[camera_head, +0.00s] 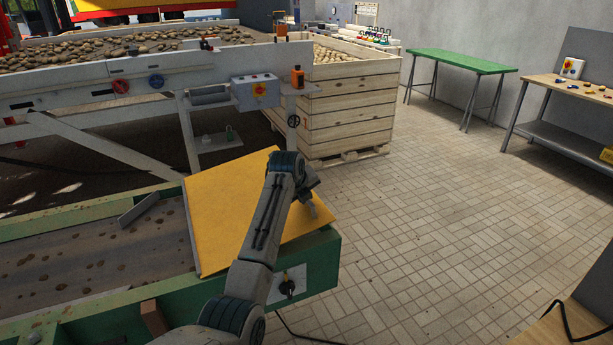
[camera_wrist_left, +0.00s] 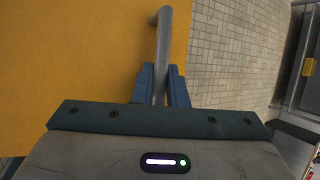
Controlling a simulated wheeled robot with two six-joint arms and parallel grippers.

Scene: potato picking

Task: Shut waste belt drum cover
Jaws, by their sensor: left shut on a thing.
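The waste belt drum cover (camera_head: 232,205) is a flat yellow panel at the end of the green-framed waste belt (camera_head: 95,262). It looks tilted, with its left edge showing above the belt bed; how far it stands open is hard to tell. The cover fills the left of the left wrist view (camera_wrist_left: 70,60). My left gripper (camera_head: 312,203) is at the cover's right side, partly hidden by my own arm. In the wrist view its blue fingers (camera_wrist_left: 161,88) are shut on a grey bar handle (camera_wrist_left: 163,40) at the cover's edge. My right gripper is not in view.
A switch plate (camera_head: 287,284) sits on the green end frame. A wooden crate of potatoes (camera_head: 345,110) and a grey conveyor with a control box (camera_head: 256,92) stand behind. A green table (camera_head: 460,62) and a workbench (camera_head: 560,88) are at right. The tiled floor between is clear.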

